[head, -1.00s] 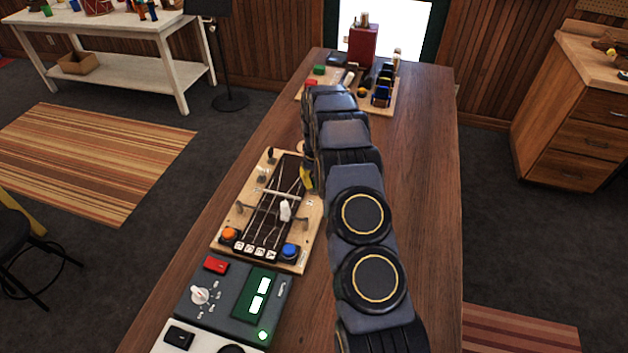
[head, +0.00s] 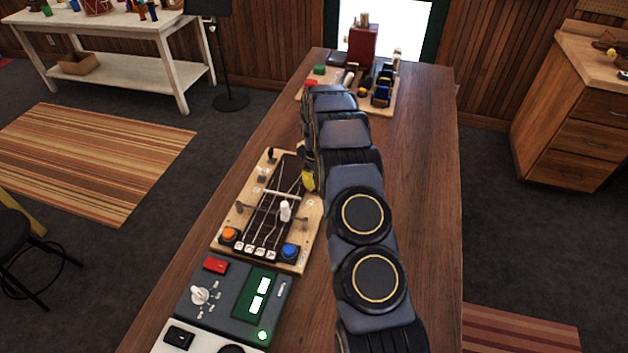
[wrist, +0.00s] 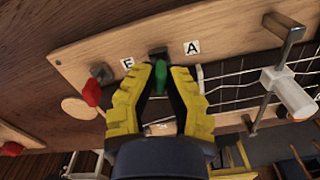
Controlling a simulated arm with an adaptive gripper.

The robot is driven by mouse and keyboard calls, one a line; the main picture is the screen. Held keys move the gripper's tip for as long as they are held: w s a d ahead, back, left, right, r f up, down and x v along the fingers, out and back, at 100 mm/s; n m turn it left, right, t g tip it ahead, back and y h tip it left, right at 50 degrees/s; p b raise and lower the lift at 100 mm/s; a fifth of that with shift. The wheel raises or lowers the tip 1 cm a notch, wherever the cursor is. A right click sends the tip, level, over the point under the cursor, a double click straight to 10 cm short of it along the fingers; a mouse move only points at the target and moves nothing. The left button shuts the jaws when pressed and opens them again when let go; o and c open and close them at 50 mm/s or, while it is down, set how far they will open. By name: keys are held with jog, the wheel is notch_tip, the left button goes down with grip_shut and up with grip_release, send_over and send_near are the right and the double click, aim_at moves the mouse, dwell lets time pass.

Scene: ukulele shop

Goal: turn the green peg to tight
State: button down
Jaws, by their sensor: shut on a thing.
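The green peg (wrist: 160,76) shows in the wrist view between the fingertips of my gripper (wrist: 158,80). The yellow and black fingers are shut on it, and their tips hide part of it. It sits by the board's edge, near the labels E (wrist: 127,64) and A (wrist: 192,47). In the head view my gripper (head: 308,178) is at the right side of the wooden string board (head: 230,222), mostly behind my arm. The green peg cannot be made out there.
A red peg (wrist: 92,93) is left of my fingers in the wrist view. A white-handled crank (wrist: 292,95) stands to the right over the strings. In the head view a grey control box (head: 235,300) lies in front of the board. The table (head: 430,200) is clear on the right.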

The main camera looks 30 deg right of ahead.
jog(key=shift+f, duration=0.1)
jog(key=c, duration=1.1)
grip_release()
jog(key=shift+o, duration=0.2)
notch_tip(320, 180, up, 12)
